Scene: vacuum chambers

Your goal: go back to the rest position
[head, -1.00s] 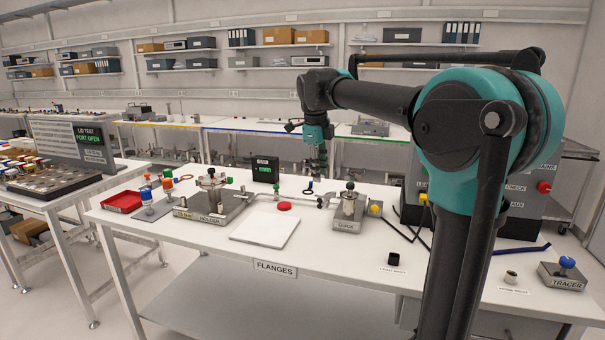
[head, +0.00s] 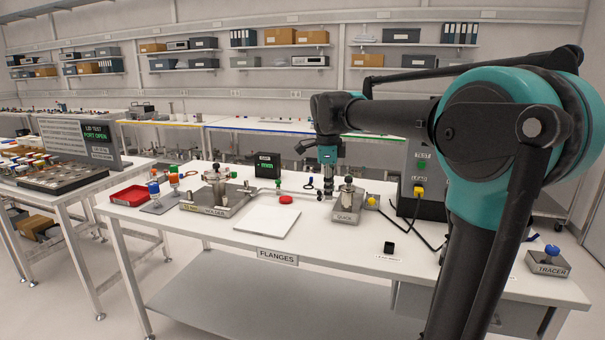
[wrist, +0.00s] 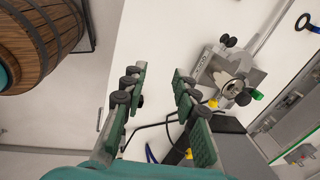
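My gripper (head: 328,188) hangs down from my bent arm over the flanges table (head: 275,275), in front of the dark-screened meter (head: 267,164) and close behind the QUICK block (head: 347,204) in the head view. In the wrist view my gripper (wrist: 157,82) has its two green, dark-padded fingers apart with nothing between them. The QUICK block (wrist: 228,75) shows to their right, apart from them. The height of the fingertips above the table is hard to tell.
The HOLDER fixture (head: 216,196), a white pad (head: 267,221) and a red tray (head: 130,195) stand to the left. A grey test box (head: 420,160) with cables is at right. A brown barrel-like shape (wrist: 40,40) fills the wrist view's upper left.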

